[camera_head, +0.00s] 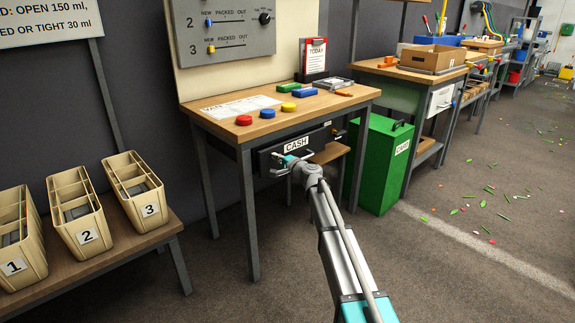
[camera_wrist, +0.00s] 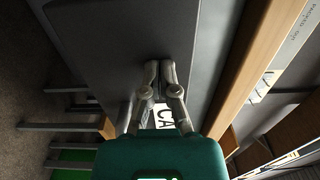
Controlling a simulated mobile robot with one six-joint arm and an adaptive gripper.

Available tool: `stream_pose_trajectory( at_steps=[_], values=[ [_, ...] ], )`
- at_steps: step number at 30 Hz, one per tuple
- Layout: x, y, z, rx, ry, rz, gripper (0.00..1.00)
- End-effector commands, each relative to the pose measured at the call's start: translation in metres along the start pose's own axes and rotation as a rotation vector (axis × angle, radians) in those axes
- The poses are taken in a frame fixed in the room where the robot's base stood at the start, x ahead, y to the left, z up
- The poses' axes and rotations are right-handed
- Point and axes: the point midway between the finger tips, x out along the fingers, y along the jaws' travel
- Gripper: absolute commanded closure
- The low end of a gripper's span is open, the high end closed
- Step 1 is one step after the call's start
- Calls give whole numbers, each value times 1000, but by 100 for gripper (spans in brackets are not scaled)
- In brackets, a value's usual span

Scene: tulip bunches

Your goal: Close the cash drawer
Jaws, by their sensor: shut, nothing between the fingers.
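The cash drawer (camera_head: 266,161) is a dark grey box with a white CASH label, under the top of the wooden workbench (camera_head: 215,122). How far it stands out from the bench cannot be told clearly. My gripper (camera_head: 277,166) is in front of the drawer's face, below the label, and hides part of it. In the wrist view my gripper (camera_wrist: 160,66) has its fingers together and empty, pointing at the dark drawer front (camera_wrist: 110,45). The label (camera_wrist: 165,117) shows partly between the fingers. Whether the fingertips touch the front cannot be told.
The bench top above carries red, yellow and blue discs (camera_head: 243,120) and a clipboard (camera_head: 315,56). A green bin (camera_head: 380,165) stands right of the bench. Numbered trays (camera_head: 135,190) sit on a low bench at left.

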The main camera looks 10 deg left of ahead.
Motion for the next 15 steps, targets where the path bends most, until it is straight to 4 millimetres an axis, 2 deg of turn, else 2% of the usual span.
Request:
stream_pose_trajectory(
  at_steps=[1, 6, 15],
  values=[
    [11, 0, -2, 0, -1, 0, 100],
    [26, 0, -2, 0, 0, 0, 100],
    [32, 0, -2, 1, 2, -1, 100]
  ],
)
